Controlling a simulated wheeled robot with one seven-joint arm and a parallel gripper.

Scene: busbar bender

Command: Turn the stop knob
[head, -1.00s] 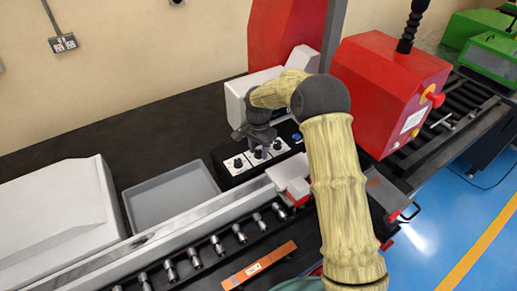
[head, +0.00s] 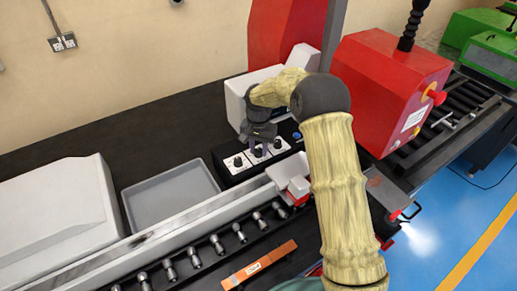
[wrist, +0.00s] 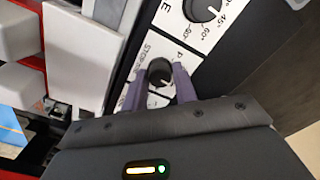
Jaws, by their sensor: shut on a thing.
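The stop knob (wrist: 159,74) is a round black knob on a white plate lettered "STOP". In the wrist view it sits between the two purple fingers of my gripper (wrist: 160,80), which are shut on its sides. In the head view my gripper (head: 258,144) points down at the middle of three knobs on the black control box (head: 228,179). My gripper partly hides the middle knob there. The knob's pointer mark is too small to read.
A knob with degree marks (wrist: 203,8) is beside it, and another knob (head: 238,162) is to the left. A blue button (head: 297,136) is on the box. A grey tray (head: 168,197) lies left; a red machine (head: 385,90) stands right.

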